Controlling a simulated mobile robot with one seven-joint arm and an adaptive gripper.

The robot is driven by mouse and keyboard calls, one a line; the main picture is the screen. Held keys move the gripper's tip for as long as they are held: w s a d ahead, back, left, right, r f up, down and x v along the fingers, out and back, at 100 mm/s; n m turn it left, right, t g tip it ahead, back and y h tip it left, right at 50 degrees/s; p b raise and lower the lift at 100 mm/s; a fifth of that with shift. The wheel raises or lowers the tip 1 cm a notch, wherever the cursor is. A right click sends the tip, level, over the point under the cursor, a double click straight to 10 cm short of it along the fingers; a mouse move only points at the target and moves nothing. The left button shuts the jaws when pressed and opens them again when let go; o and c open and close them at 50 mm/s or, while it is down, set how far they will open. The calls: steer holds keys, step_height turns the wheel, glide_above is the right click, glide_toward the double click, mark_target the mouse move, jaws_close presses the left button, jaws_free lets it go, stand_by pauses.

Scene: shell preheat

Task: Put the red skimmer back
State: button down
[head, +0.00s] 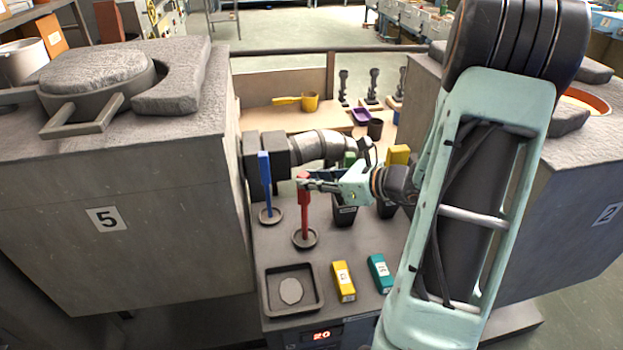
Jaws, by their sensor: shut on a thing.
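The red skimmer (305,215) stands upright on the dark table (338,236), with its lower end at a round dark dish (305,239). I cannot tell whether it rests in the dish or hangs just above it. My gripper (303,181) comes in from the right and is shut on the upper part of the red handle. The fingers partly hide the handle there. A similar blue tool (265,172) stands upright to the left, in its own round dish (270,216).
A square tray (268,292) holding a pale disc, a yellow block (344,282) and a teal block (380,273) lie in front. Dark cups (344,215) stand right of the skimmer. Large grey blocks (120,215) flank the table. A yellow ladle (309,102) lies behind.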

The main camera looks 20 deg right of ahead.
steer(key=c, duration=1.7)
jaws_free()
steer(key=shift+f, duration=0.1)
steer(key=shift+c, duration=0.2)
steer(key=v, duration=1.2)
steer(key=shift+b, duration=0.3)
